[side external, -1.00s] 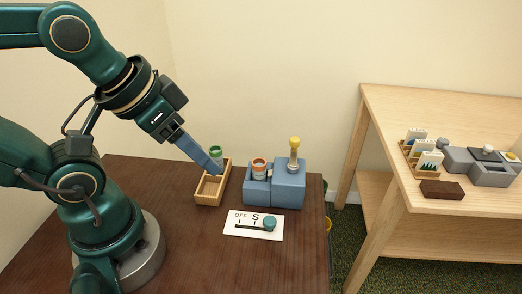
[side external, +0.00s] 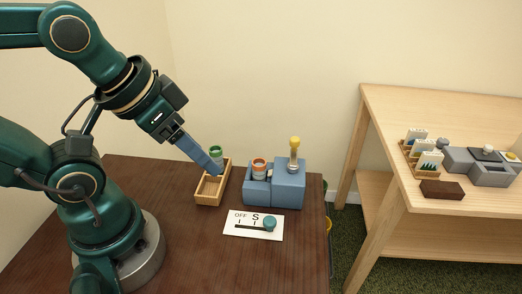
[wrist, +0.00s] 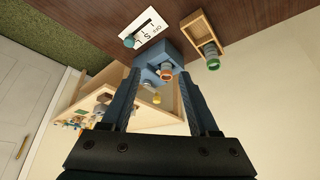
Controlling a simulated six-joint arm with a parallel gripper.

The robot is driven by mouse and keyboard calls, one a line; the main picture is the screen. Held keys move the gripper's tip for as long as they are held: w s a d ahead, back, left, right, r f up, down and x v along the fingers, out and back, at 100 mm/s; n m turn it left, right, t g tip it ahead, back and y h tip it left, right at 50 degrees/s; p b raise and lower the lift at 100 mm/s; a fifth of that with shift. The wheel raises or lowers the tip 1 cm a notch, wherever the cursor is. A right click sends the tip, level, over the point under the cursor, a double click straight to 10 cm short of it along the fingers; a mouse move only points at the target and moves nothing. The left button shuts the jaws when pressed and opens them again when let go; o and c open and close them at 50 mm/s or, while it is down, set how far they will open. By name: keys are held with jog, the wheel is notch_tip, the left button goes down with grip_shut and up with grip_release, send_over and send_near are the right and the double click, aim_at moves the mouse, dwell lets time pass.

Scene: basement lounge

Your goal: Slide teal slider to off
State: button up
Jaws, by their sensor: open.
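The teal slider (side external: 270,223) is a round knob on a white panel (side external: 258,234) lying flat on the brown table. In the wrist view the knob (wrist: 129,42) sits on the white panel (wrist: 152,22) near the top. My gripper (side external: 217,171) is above the wooden tray, to the left of and above the panel, apart from the slider. In the wrist view its two blue fingers (wrist: 160,85) are spread apart with nothing gripped.
The table (side external: 180,255) in front is clear. A light wooden bench (side external: 440,105) stands at right.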

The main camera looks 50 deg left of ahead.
jog(key=m+g, duration=0.5)
jog(key=m, duration=0.1)
send_over(270, 220)
jog(key=f, duration=0.7)
jog(key=shift+w+a+f, duration=0.1)
jog(key=shift+w+f, duration=0.1)
jog(key=shift+f, duration=0.15)
jog(key=shift+s+f+g, duration=0.2)
jog(key=shift+f+g, duration=0.1)
jog(key=shift+f, duration=2.55)
grip_shut()
